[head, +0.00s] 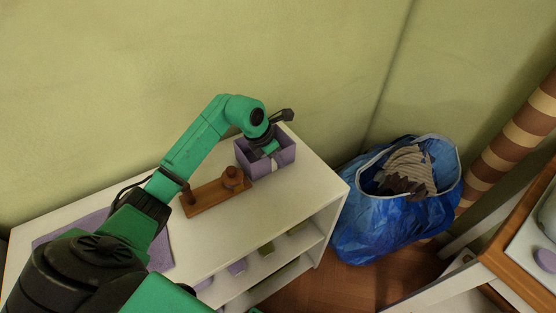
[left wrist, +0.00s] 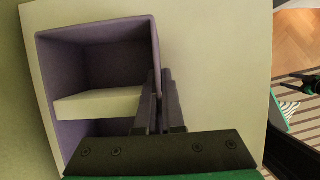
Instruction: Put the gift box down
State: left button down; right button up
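The gift box (head: 283,157) is purple and open at the top, with a pale band on its front side. It sits upright at the right end of the white shelf unit's top; I cannot tell whether its base fully touches. My left gripper (head: 264,147) reaches down onto it from above. In the left wrist view, the gift box (left wrist: 97,29) shows a pale strip across its inside. The left fingers (left wrist: 158,98) stand close together on either side of its right wall, pinching it.
A brown wooden board with round knobs (head: 206,199) lies just left of the box. A purple cloth (head: 160,252) lies farther left. A blue bag (head: 370,228) with striped cloth stands on the floor at right. The white shelf top (head: 305,175) is bare right of the box.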

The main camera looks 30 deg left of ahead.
pick_arm(q)
jog(key=shift+f, duration=0.2)
jog(key=c, duration=1)
grip_release()
jog(key=shift+c, duration=0.2)
jog(key=v, duration=1.2)
jog(key=shift+r, duration=0.1)
